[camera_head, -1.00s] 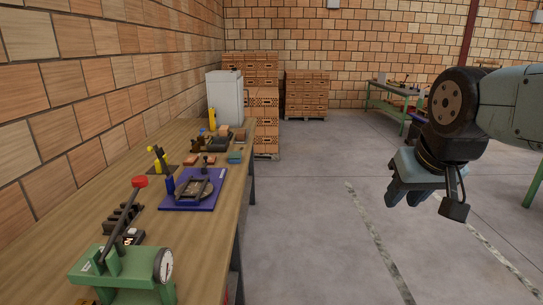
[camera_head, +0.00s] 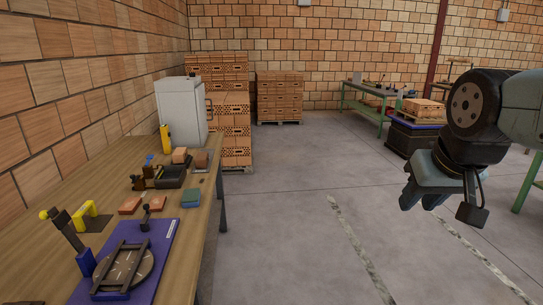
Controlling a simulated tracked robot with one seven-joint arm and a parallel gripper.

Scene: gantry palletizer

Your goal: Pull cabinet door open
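A pale grey-white cabinet (camera_head: 181,110) stands upright at the far end of the wooden workbench, close to the brick wall. A dark handle shows at its right edge, and its door looks shut. My gripper (camera_head: 418,192) hangs at the right of the view, pointing down over the open floor. It is well to the right of the cabinet and touches nothing. The gap between its fingers is hard to make out from this angle.
The workbench (camera_head: 150,228) runs along the left with a purple plate fixture (camera_head: 150,240) and several small blocks and tools. Stacked brick pallets (camera_head: 236,125) stand behind the cabinet. A green-legged table (camera_head: 372,90) and a dark pallet stand (camera_head: 410,137) are farther back. The middle floor is clear.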

